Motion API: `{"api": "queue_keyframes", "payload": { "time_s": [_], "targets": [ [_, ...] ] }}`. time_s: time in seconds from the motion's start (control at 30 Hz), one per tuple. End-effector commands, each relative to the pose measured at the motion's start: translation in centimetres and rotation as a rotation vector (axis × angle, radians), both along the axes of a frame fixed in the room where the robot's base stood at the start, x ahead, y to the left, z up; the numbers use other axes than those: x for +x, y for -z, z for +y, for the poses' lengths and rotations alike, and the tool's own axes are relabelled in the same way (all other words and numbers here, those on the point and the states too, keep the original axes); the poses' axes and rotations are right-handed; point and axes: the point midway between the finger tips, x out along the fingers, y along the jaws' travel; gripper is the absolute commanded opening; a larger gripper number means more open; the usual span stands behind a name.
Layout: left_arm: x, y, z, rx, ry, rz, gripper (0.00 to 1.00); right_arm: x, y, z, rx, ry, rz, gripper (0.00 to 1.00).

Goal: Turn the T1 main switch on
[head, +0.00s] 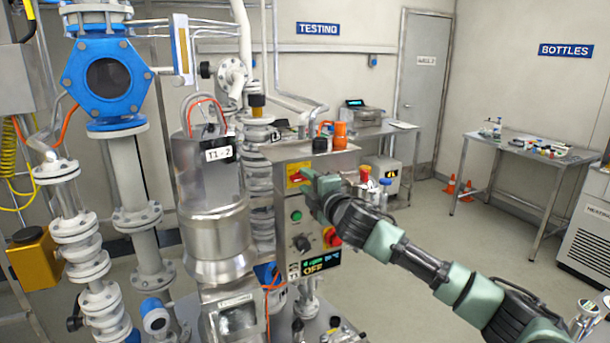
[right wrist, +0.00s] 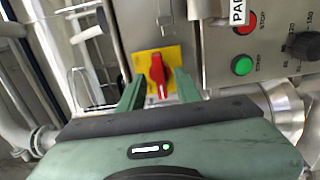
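The main switch, a red knob on a yellow plate (right wrist: 157,73), sits on a grey metal control box (head: 285,158). In the head view its yellow plate (head: 296,172) shows partly behind my right gripper (head: 306,181). In the right wrist view my right gripper (right wrist: 159,84) is open, with one green finger on each side of the red knob. I cannot tell whether the fingers touch it. The display (head: 314,262) low on the box reads OFF, beside a T1 label (head: 293,271). My left gripper is not in view.
A red emergency knob (head: 332,237) is low on the box. A steel vessel (head: 215,225) labelled T1-2 stands left. Open floor lies right.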

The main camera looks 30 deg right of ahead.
Motion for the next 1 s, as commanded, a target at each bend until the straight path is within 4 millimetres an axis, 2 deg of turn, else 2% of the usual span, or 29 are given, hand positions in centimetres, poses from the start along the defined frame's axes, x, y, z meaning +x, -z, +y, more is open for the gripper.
{"api": "queue_keyframes", "payload": {
  "time_s": [0.17,0.43,0.47,0.57,1.0],
  "targets": [
    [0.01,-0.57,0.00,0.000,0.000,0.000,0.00,1.31,-0.05,-0.05,0.001,0.000,0.000,0.34],
    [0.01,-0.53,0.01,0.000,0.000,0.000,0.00,1.45,0.07,-0.05,0.000,-0.001,0.000,0.34],
    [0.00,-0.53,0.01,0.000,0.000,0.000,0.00,1.45,0.08,-0.05,0.000,-0.001,0.000,0.28],
    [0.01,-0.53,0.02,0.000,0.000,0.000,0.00,1.44,0.08,-0.06,0.000,-0.001,0.000,0.00],
    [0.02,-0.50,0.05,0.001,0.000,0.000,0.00,1.45,0.17,-0.01,0.047,-0.001,-0.001,0.00]
  ]
}}
